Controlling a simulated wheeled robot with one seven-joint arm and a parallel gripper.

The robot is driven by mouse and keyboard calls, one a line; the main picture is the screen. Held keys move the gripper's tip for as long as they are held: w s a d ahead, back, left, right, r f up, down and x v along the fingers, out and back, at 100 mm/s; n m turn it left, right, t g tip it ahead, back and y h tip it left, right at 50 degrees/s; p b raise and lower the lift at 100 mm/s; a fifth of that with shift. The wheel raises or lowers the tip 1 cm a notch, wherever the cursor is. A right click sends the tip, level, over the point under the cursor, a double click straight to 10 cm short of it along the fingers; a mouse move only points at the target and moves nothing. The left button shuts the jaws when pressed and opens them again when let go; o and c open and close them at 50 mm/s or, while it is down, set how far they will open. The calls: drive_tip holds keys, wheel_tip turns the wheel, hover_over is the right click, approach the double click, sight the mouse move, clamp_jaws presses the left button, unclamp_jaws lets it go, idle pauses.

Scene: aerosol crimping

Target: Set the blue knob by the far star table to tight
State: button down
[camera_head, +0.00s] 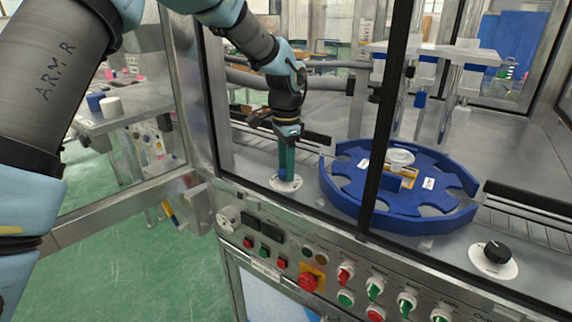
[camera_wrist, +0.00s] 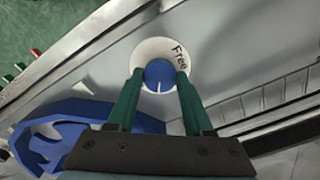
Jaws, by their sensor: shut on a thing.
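The blue knob (camera_wrist: 160,72) sits on a round white dial (camera_wrist: 150,50) in the wrist view. A short white mark on the knob points toward the bottom of the picture. The word "Free" is printed on the dial's upper right; any other lettering is hidden. My gripper (camera_wrist: 159,78) has its green fingers on either side of the knob, shut on it. In the head view my gripper (camera_head: 286,175) points straight down at the white dial (camera_head: 286,184), and its fingers hide the knob. The blue star table (camera_head: 345,196) stands to the right of the dial.
A dark frame post (camera_head: 378,160) stands in front of the star table. A black knob (camera_head: 497,252) on a white dial is at the far right. A control panel with a red emergency button (camera_head: 308,282) and several switches runs along the front. A conveyor (camera_head: 530,212) lies at right.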

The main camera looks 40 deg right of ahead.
drive_tip(key=shift+m, duration=1.1)
drive_tip(key=shift+c, duration=1.5)
unclamp_jaws()
wheel_tip(320, 180, up, 11)
drive_tip(key=b, duration=0.2)
drive_tip(key=shift+f, duration=0.1)
